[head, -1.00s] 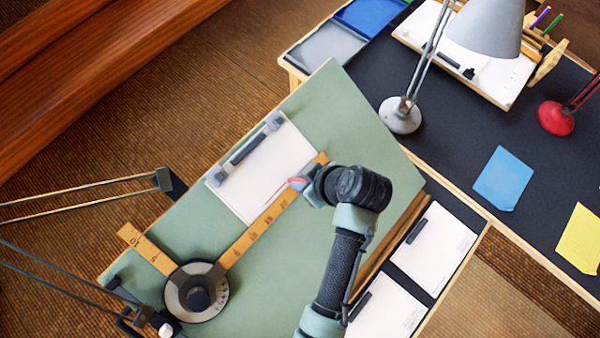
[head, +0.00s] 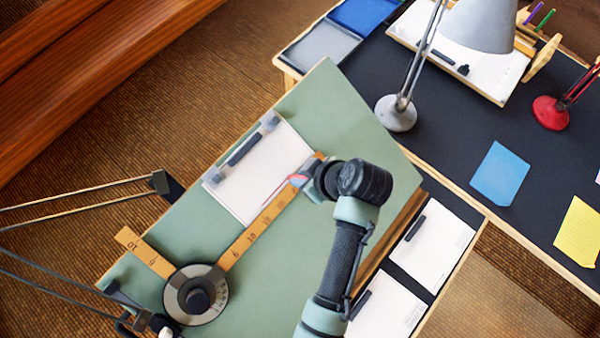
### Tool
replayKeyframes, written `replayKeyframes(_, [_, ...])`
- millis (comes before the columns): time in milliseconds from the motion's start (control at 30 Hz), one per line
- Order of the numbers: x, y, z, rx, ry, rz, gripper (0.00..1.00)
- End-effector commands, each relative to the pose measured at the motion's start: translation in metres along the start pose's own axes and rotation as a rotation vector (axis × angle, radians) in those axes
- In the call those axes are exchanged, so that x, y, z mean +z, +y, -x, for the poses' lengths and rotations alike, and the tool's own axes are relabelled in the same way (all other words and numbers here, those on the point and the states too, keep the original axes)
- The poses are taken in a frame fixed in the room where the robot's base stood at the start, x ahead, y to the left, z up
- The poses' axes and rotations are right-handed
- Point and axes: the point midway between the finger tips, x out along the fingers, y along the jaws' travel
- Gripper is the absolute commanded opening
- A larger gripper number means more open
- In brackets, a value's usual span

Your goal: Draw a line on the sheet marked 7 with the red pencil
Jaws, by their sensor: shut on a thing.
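A white sheet (head: 262,163) lies on the green drafting board under a dark clip bar (head: 245,149) with grey ends. I cannot read a 7 on it. My gripper (head: 296,180) is low over the sheet's right edge, beside the upper end of the wooden ruler arm (head: 252,232). Its fingers are small and partly hidden by the wrist. Something red shows at the fingers, and the jaws are shut on it, apparently the red pencil. A thin reddish streak runs down-left from there over the sheet; I cannot tell whether it is the pencil or a mark.
The ruler arms meet at a round drafting head (head: 196,295) on the green board (head: 345,120). Two clipped sheets (head: 432,245) lie at right. The dark table (head: 450,130) behind holds a grey lamp (head: 396,113), a red lamp base (head: 550,112), and blue (head: 500,174) and yellow (head: 580,232) papers.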

Motion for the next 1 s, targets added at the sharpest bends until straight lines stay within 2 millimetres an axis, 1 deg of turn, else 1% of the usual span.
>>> replayKeyframes(367, [0.001, 0.002, 0.0, 0.002, 0.0, -0.001, 0.0])
replayKeyframes(700, [0.0, 0.011, -0.001, 0.002, 0.0, -0.002, 0.0])
replayKeyframes(1000, [0.001, 0.011, 0.0, 0.002, 0.0, -0.002, 0.0])
